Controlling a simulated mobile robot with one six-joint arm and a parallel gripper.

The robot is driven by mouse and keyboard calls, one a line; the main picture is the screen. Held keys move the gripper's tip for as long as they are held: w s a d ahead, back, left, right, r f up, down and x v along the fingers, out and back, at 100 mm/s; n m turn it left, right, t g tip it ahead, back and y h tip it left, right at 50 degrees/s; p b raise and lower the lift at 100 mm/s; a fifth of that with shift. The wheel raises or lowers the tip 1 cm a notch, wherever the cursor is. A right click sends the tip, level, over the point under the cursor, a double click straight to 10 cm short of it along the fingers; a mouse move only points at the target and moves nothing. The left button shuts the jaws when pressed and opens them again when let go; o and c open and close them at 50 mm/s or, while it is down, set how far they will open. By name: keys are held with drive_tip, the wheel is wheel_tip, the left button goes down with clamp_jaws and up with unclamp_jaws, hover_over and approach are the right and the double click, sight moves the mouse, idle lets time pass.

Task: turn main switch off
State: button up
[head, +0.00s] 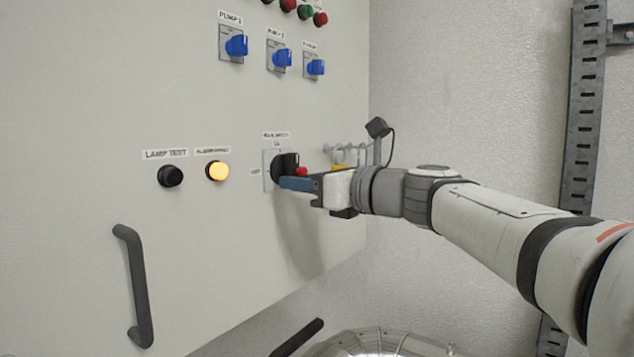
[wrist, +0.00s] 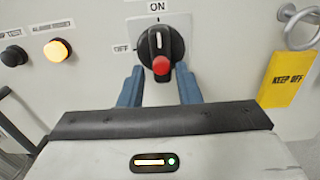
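The main switch is a black rotary knob (wrist: 160,46) on a light plate, with a red part on its lower end; it also shows in the head view (head: 282,167). Its white mark points up at the ON label (wrist: 156,6). The OFF label (wrist: 122,49) is to its left. My gripper (wrist: 160,82) has two blue fingers, apart, one below left and one below right of the knob. In the head view my gripper (head: 290,183) is at the knob, partly hiding it. I cannot tell whether the fingers touch it.
A lit amber lamp (head: 217,171) and a black lamp test button (head: 170,176) are left of the switch. Blue pump switches (head: 236,45) sit above. A black door handle (head: 135,285) is lower left. A yellow KEEP OFF tag (wrist: 287,80) hangs at right.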

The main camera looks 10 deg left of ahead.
drive_tip(key=shift+w, duration=0.1)
clamp_jaws()
drive_tip(key=shift+d, duration=0.2)
drive_tip(key=shift+n+b, duration=0.35)
drive_tip(key=shift+n, duration=0.05)
drive_tip(key=shift+w+d+r+n+b, duration=0.1)
drive_tip(key=shift+w+r+n+b, duration=0.15)
drive_tip(key=shift+n+b, duration=2.1)
drive_tip(key=shift+w+d+r+n+b, duration=0.15)
drive_tip(key=shift+r+n+b, duration=0.25)
drive_tip(key=shift+n+b, duration=1.95)
drive_tip(key=shift+w+r+n+b, duration=0.3)
drive_tip(key=shift+n+b, duration=0.45)
drive_tip(key=shift+n, duration=3.15)
